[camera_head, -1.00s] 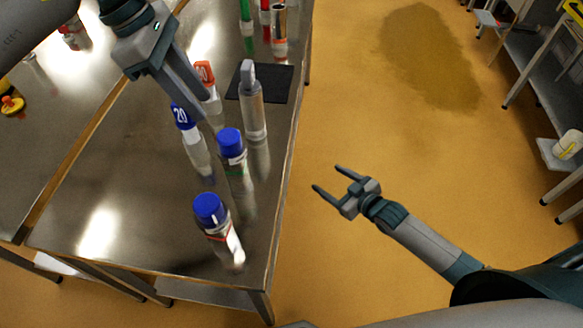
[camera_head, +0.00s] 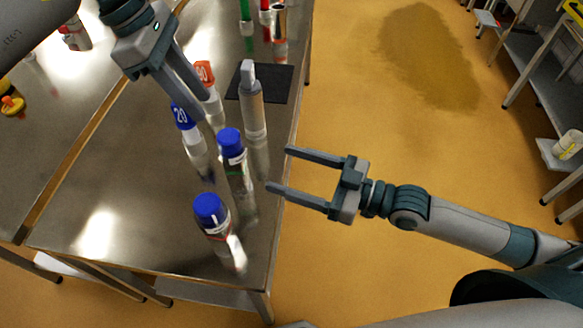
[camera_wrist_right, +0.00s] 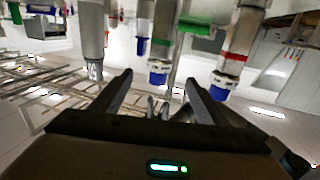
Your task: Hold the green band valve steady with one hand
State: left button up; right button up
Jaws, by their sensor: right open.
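The green band valve (camera_head: 236,170) is a clear upright cylinder with a blue cap and a thin green band, standing on the steel table. In the right wrist view, which is upside down, the green band valve (camera_wrist_right: 160,58) shows between and beyond the fingers, not touched. My right gripper (camera_head: 277,170) is open and empty at the table's right edge, its fingers pointing left toward the valve; it also shows in the right wrist view (camera_wrist_right: 158,84). My left gripper (camera_head: 197,112) hangs over the bottles behind the valve; its finger gap is unclear.
A similar blue-capped cylinder with a red band (camera_head: 216,226) stands nearer. A grey-topped cylinder (camera_head: 253,105) stands behind by a black mat (camera_head: 280,82). A bottle with a blue "20" tag (camera_head: 182,118) and an orange-tagged one (camera_head: 205,75) stand to the left.

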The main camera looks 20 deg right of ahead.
aim_at(237, 169)
jog(key=shift+w, duration=0.1)
dwell(0.4)
jog(key=x, duration=1.7)
jog(key=shift+w+a, duration=0.1)
jog(key=shift+c, duration=0.6)
jog(key=c, duration=1)
pick_arm(q)
jog(key=shift+o, duration=0.9)
pick_arm(e)
jog(key=c, duration=0.3)
pick_arm(q)
jog(key=o, duration=0.4)
jog(key=d+n+y, duration=0.1)
jog(key=n, duration=0.5)
jog(key=d+r+n+y, duration=0.1)
jog(key=n, duration=0.5)
jog(key=s+d+r+n+t+y, duration=0.1)
jog(key=d+n, duration=0.1)
jog(key=n, duration=0.5)
jog(key=shift+r+y, duration=0.2)
jog(key=shift+y, duration=0.2)
pick_arm(e)
jog(key=shift+f, duration=0.1)
jog(key=shift+c, duration=0.2)
